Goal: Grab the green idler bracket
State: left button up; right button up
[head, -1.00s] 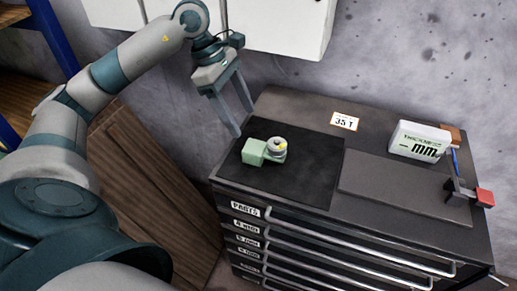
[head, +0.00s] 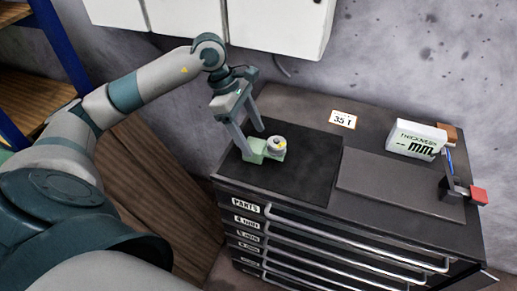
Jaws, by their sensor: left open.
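The green idler bracket (head: 256,148) lies on the black mat at the left of the cabinet top. A grey round roller (head: 277,143) with a yellow mark sits at its right end. My left gripper (head: 253,142) is open, pointing down, with its fingertips at the bracket's green block. One finger is on the near left side and the other reaches behind it. I cannot tell whether the fingers touch it. My right gripper is not in view.
The black mat (head: 300,178) is otherwise clear. A grey plate (head: 395,187) lies to its right. A white thickness gauge box (head: 416,140) and a small red-ended tool (head: 478,195) stand at the right. A 35 T card (head: 343,119) lies behind. White cabinets (head: 270,25) hang above.

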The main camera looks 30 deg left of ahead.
aim_at(258, 145)
pick_arm(q)
jog(key=p+x, duration=0.2)
jog(key=x, duration=0.1)
jog(key=shift+s+d+f, duration=0.15)
jog(key=shift+d, duration=0.25)
jog(key=shift+d+f+p, duration=0.15)
jog(key=shift+f+p, duration=0.15)
jog(key=shift+f, duration=0.3)
jog(key=shift+r, duration=0.1)
grip_shut()
jog(key=shift+r, duration=0.15)
